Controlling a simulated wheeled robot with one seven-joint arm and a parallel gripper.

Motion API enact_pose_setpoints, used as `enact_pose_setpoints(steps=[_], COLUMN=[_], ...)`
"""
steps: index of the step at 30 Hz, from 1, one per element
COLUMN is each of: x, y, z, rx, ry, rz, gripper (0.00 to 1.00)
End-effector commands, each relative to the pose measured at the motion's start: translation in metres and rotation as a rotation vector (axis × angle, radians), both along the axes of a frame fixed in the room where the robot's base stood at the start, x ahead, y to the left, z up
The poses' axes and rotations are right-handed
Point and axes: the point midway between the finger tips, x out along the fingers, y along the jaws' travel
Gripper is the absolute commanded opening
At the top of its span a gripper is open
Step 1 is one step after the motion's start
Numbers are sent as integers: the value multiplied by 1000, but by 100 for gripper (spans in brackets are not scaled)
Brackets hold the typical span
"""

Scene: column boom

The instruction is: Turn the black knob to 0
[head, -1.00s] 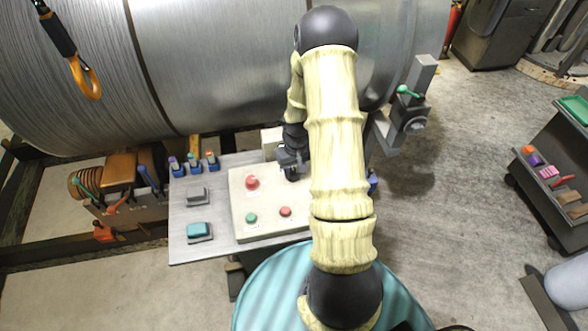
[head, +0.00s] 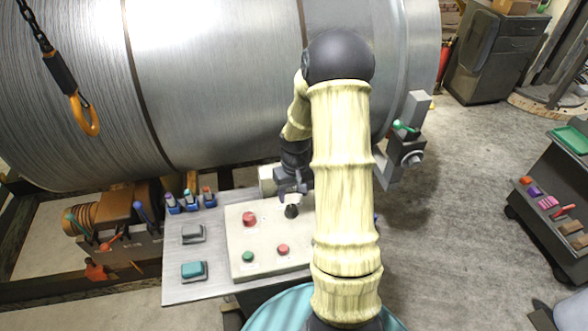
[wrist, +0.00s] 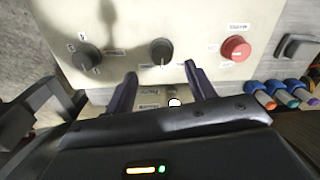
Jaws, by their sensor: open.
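The control panel (head: 240,255) is a pale box on a metal table. In the wrist view, a black knob (wrist: 161,52) stands in the middle of the panel face (wrist: 195,25), its pale pointer line towards the bottom of the picture. A second dark knob (wrist: 86,57) is left of it. The labels are too small to read. My gripper (wrist: 160,80) is open, its fingers apart either side of the middle knob's line and short of it, holding nothing. In the head view my gripper (head: 291,188) is just behind a black knob (head: 292,211); my arm hides the panel's right part.
A red button (wrist: 235,48) is right of the middle knob. The panel also has a green button (head: 247,256) and another red one (head: 283,250). Several coloured-top tools (head: 190,200) stand left of the panel. A large metal drum (head: 220,80) lies behind the table.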

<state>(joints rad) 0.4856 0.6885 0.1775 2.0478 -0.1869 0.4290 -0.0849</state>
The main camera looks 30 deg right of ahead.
Motion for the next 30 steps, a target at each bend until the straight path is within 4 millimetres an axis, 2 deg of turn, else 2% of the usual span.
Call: enact_pose_setpoints(steps=[15,20,30], x=[2,1,1], y=[-3,-4,-4], z=[93,105,106], rx=[-1,0,0], ry=[-4,-1,-1], rz=[1,0,-1], gripper=[55,55,55])
